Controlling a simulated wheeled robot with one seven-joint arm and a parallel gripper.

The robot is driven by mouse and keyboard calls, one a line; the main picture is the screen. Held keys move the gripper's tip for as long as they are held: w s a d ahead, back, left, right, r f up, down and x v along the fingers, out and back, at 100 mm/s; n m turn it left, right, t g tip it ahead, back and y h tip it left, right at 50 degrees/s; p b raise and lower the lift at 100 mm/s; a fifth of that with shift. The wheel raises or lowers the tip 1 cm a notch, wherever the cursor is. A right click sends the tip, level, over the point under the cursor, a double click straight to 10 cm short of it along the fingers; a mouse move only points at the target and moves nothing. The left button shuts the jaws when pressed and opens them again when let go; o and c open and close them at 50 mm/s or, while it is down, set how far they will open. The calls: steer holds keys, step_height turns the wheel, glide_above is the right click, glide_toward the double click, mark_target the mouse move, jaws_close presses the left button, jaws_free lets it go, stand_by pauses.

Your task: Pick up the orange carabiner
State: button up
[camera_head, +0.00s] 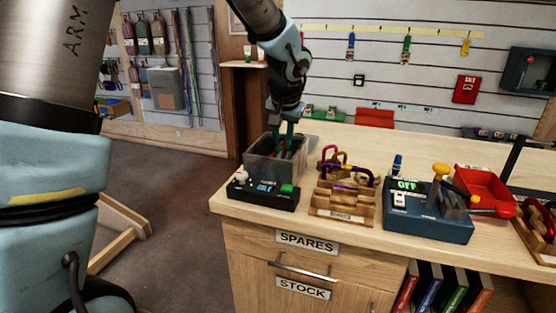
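My gripper (284,148) points down into a grey open bin (258,169) on the wooden counter. Its teal fingertips are below or near the bin's rim, and the gap between them is too small to read. A small reddish-orange patch shows beside the fingers inside the bin. I cannot tell whether it is the orange carabiner or whether the gripper touches it. The bin's floor is mostly hidden by its walls and the gripper. No carabiner in view is clearly orange. A wooden rack (338,210) right of the bin holds several carabiners, including a magenta one (328,150) and a purple one.
A black device (262,196) with a green button sits in front of the bin. Right of the rack stand a blue tester (428,224) marked OFF and a red tray (484,184). The counter (300,220) is crowded; its front edge is narrow and clear.

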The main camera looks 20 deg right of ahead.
mark_target(281, 144)
steer(key=shift+x, duration=1.75)
steer(key=shift+w+r, duration=0.1)
jaws_close()
